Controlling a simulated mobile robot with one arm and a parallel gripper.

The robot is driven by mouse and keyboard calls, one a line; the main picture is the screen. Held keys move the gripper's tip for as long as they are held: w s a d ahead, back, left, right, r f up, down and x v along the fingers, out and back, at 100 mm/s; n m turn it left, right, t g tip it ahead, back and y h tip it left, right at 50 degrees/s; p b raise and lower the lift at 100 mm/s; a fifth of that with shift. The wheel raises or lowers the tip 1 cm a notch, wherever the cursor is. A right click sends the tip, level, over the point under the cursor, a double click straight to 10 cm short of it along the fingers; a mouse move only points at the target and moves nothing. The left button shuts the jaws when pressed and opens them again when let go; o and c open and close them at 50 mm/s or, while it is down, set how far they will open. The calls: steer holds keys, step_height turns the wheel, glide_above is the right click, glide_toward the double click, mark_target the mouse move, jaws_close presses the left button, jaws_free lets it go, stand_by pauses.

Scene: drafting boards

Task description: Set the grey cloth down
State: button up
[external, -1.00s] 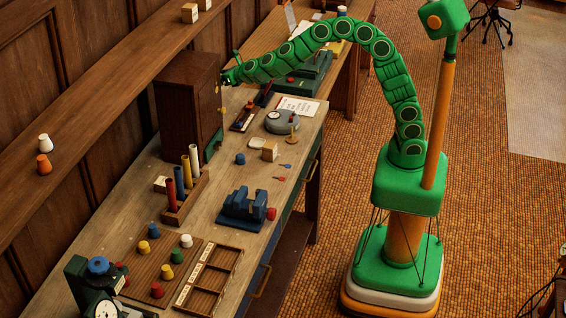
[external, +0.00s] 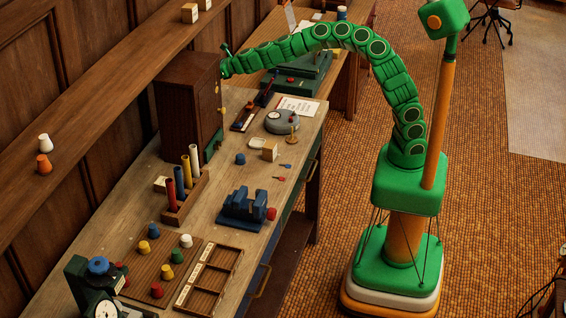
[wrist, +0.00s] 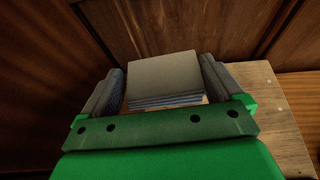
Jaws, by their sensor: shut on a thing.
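The grey cloth (wrist: 165,75) is a flat folded stack with layered edges, seen between the two fingers in the wrist view. My gripper (wrist: 163,88) is shut on it, one finger at each side. In the external view my gripper (external: 224,68) is beside the upper right edge of the dark wooden cabinet (external: 186,110). The cloth cannot be made out there. What lies directly beneath the cloth is hidden.
Lighter wood (wrist: 262,95) shows to the right in the wrist view. The long bench (external: 120,215) holds a rack of coloured tubes (external: 180,205), a blue block device (external: 242,207), and a round grey device (external: 282,122). A wooden shelf (external: 100,98) runs along the panelled wall.

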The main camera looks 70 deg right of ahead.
steer(key=shift+w+d+f, duration=0.1)
steer(key=shift+w, duration=0.15)
steer(key=shift+n+y, duration=0.3)
steer(key=shift+w, duration=0.1)
steer(key=shift+w+d+f+n+y, duration=0.1)
steer(key=shift+w+d+n+y, duration=0.3)
steer(key=shift+d+n+y, duration=0.1)
steer(key=shift+w+d+f+n+g+y, duration=0.25)
steer(key=shift+w+d+n+y, duration=0.2)
steer(key=shift+d, duration=0.25)
steer(key=shift+w+d+f+n+g+y, duration=0.15)
steer(key=shift+w+d+f+n+y, duration=0.2)
steer(key=shift+d+y, duration=0.25)
steer(key=d+f+n+g+y, duration=0.2)
steer(key=d+f+n+y, duration=0.15)
steer(key=d, duration=0.35)
steer(key=n+g+y, duration=0.1)
steer(key=n, duration=0.1)
glide_above(226, 100)
step_height(226, 100, down, 5)
steer(key=shift+m, duration=0.25)
steer(key=shift+w+d+f, duration=0.1)
steer(key=shift+w+f, duration=0.05)
steer(key=shift+f, duration=5.15)
steer(key=shift+f, duration=0.1)
